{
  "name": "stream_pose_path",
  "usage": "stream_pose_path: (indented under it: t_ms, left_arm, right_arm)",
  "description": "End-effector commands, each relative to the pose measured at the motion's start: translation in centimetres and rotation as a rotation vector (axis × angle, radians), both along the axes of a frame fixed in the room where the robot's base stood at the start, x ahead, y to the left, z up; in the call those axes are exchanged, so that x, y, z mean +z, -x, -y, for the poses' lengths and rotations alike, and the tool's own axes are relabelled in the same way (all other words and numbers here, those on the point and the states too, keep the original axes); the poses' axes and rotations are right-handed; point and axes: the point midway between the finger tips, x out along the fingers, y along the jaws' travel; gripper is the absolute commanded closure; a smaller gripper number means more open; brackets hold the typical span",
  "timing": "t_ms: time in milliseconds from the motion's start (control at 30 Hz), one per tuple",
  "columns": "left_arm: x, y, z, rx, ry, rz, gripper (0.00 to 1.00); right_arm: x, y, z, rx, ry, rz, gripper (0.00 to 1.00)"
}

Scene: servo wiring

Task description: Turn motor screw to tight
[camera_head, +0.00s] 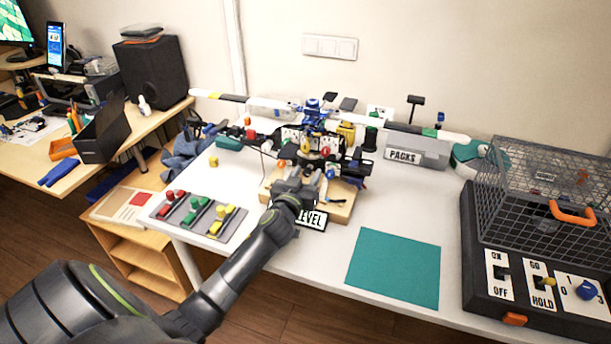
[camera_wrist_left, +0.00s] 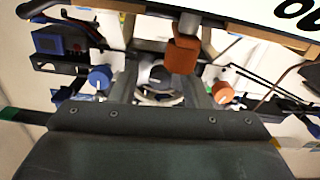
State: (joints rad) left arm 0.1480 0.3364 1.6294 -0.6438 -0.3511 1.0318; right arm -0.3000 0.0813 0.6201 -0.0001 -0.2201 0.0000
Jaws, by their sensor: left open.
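A helicopter-like servo rig (camera_head: 312,125) with a long rotor stands on a wooden base (camera_head: 342,212) at the back of the table. Small coloured knobs sit on its front: a red knob (camera_head: 325,152), a yellow knob (camera_head: 305,149) and a blue knob (camera_head: 331,174). My left gripper (camera_head: 296,180) is open at the front of the rig, close to these knobs. In the left wrist view, a dark round knob (camera_wrist_left: 157,75) shows between a blue knob (camera_wrist_left: 100,78) and an orange knob (camera_wrist_left: 222,92). I cannot tell which is the motor screw, or whether the gripper touches anything.
A sign reading "LEVEL" (camera_head: 312,220) stands before the base. A panel of red, green and yellow switches (camera_head: 198,215) lies left. A teal mat (camera_head: 395,268) lies front right. A wire cage (camera_head: 545,200) on a switch box stands far right, and a "PACKS" box (camera_head: 420,146) behind.

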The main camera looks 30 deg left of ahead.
Motion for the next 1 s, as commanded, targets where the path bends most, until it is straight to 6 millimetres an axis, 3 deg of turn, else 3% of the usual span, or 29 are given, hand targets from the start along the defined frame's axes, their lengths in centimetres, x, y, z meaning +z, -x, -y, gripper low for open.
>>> stream_pose_path:
  t_ms: [100,400,767,1000]
  left_arm:
    - [0.01,0.01,0.00,0.000,0.000,0.000,0.60]
    - [0.00,0.03,0.01,0.000,0.000,0.000,1.00]
    - [-0.03,0.03,0.02,0.000,-0.048,-0.011,1.00]
    - [-0.04,0.02,-0.01,0.001,-0.195,-0.046,1.00]
  right_arm:
    - [0.00,0.00,-0.03,0.000,0.000,0.000,0.64]
    - [-0.01,-0.02,-0.14,-0.001,-0.002,0.000,0.64]
    - [-0.04,-0.01,-0.24,-0.001,-0.003,0.000,0.64]
    - [-0.05,-0.01,-0.23,-0.001,-0.003,0.000,0.64]
